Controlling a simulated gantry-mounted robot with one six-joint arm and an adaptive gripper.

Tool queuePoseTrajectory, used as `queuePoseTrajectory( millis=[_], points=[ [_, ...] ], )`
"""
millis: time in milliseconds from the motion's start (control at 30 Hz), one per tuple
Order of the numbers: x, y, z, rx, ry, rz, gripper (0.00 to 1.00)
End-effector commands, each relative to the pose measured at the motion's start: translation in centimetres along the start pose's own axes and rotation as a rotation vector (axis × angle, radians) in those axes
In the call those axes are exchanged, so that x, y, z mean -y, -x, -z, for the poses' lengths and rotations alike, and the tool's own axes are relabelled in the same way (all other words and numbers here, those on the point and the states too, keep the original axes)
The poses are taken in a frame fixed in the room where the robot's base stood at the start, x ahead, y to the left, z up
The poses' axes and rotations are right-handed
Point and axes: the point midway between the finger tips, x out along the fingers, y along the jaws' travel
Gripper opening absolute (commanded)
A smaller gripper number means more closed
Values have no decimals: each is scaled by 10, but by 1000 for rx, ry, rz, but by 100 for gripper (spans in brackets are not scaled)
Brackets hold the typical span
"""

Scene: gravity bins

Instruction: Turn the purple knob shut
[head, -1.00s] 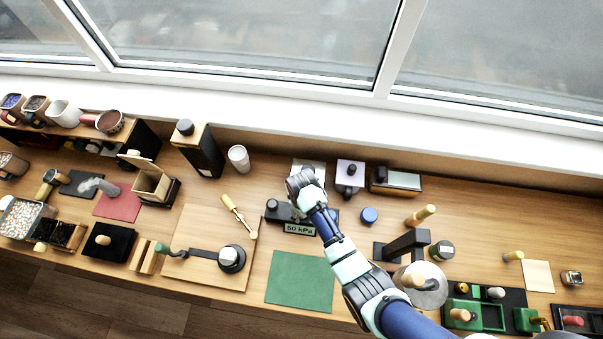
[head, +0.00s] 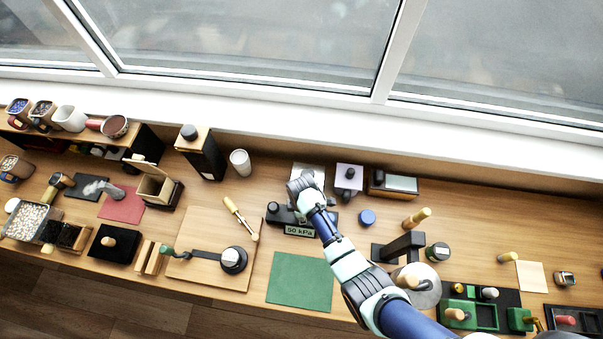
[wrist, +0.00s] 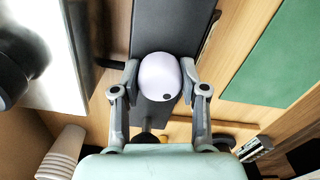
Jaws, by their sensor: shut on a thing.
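The pale purple knob (wrist: 158,82) is round, with a small dark dot on its face. It sits on a dark device (wrist: 165,25) in the wrist view. My gripper (wrist: 160,84) has one finger on each side of the knob and is shut on it. In the head view my gripper (head: 302,188) is over the dark device (head: 279,214), whose label (head: 300,230) reads 50 kPa. My gripper and wrist hide the knob there.
A pale panel with a black knob (head: 349,174) stands behind to the right. A blue round cap (head: 367,217) lies right of the device. A green mat (head: 299,281) lies in front.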

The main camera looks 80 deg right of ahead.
Motion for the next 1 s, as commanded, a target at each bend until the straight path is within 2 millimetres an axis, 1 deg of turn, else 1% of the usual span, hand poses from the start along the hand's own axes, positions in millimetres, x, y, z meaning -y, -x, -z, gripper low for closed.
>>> queuePoseTrajectory(
  millis=[300,367,600,700,800,1000],
  points=[
    [1,-1,0,1,41,1,0],
    [1,0,0,1,110,1,0],
    [1,-1,-1,1,616,3,0],
    [1,-2,-1,0,758,2,0],
    [1,-3,-1,0,808,2,0],
    [1,-4,-1,0,808,2,0]
  ],
)
